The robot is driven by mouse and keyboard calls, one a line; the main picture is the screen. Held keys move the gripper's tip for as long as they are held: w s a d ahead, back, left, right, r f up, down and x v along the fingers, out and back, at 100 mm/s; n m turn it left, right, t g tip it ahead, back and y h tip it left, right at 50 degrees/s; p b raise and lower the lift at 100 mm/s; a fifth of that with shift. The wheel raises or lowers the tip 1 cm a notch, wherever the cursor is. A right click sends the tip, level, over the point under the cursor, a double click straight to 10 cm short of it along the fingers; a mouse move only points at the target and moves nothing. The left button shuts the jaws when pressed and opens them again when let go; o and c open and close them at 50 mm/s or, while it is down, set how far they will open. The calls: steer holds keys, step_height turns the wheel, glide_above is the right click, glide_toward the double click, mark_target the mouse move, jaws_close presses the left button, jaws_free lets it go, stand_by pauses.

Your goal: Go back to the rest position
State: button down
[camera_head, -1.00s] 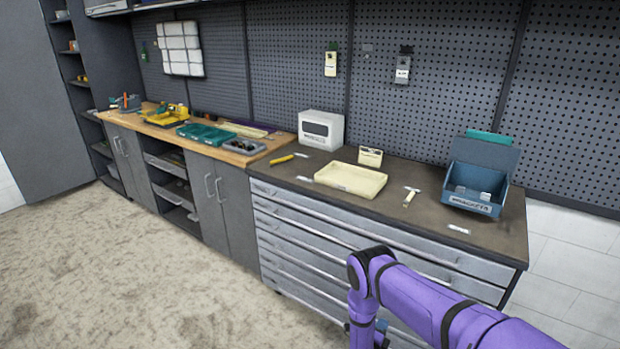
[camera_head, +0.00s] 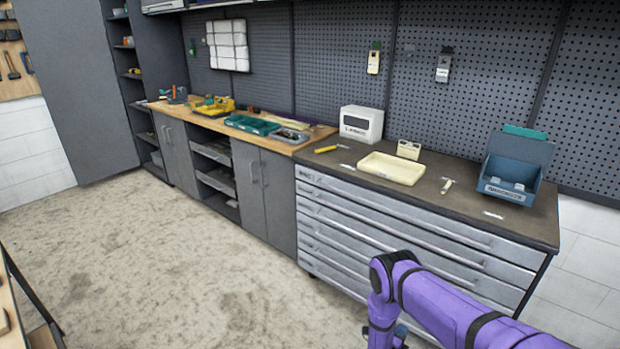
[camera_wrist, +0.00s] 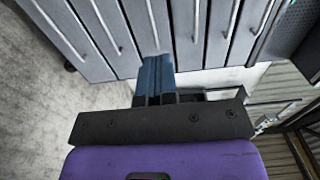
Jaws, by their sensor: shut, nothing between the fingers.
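My gripper (camera_wrist: 155,80) shows in the wrist view as two blue fingers side by side, shut with nothing between them. It points toward the metal drawer fronts (camera_wrist: 175,35) and touches none of the worktop items. In the head view my purple arm bends down at the lower right, in front of the grey drawer cabinet (camera_head: 400,235). The fingers are mostly out of sight there, below the picture's edge.
On the dark worktop are a cream tray (camera_head: 391,168), a white box (camera_head: 361,123), a yellow-handled tool (camera_head: 326,149) and an open blue bin (camera_head: 512,170). A wooden bench (camera_head: 225,122) adjoins at left. The pale floor (camera_head: 170,260) is open. A table edge (camera_head: 12,310) shows lower left.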

steer(key=w+a+r+n+g+y, duration=0.1)
steer(key=w+a+r+n+y, duration=0.1)
steer(key=w+r, duration=0.9)
steer(key=w+a+r+n+g+y, duration=0.1)
steer(key=w+a+r+n+y, duration=0.15)
steer(key=w+r, duration=0.85)
steer(key=s+a+r+n+g+y, duration=0.1)
steer(key=s+r+n+y, duration=0.2)
steer(key=r, duration=1.3)
steer(key=s+a+r+n+y, duration=0.1)
steer(key=s+r+n+y, duration=0.15)
steer(key=r, duration=1.35)
steer(key=s+d+r+n+g+y, duration=0.1)
steer(key=s+r+n+g+y, duration=0.15)
steer(key=s+r+n, duration=1.25)
steer(key=s+d+r+g, duration=0.1)
steer(key=s+r, duration=0.1)
steer(key=s, duration=1)
steer(key=s+d+r+g+h, duration=0.1)
steer(key=s+d+r, duration=0.1)
steer(key=s, duration=0.9)
steer(key=s+d+r+g, duration=0.1)
steer(key=s+r, duration=0.2)
steer(key=s, duration=0.9)
steer(key=shift+s+d+n, duration=0.15)
steer(key=shift+s+n, duration=0.15)
steer(key=shift+g+h, duration=0.25)
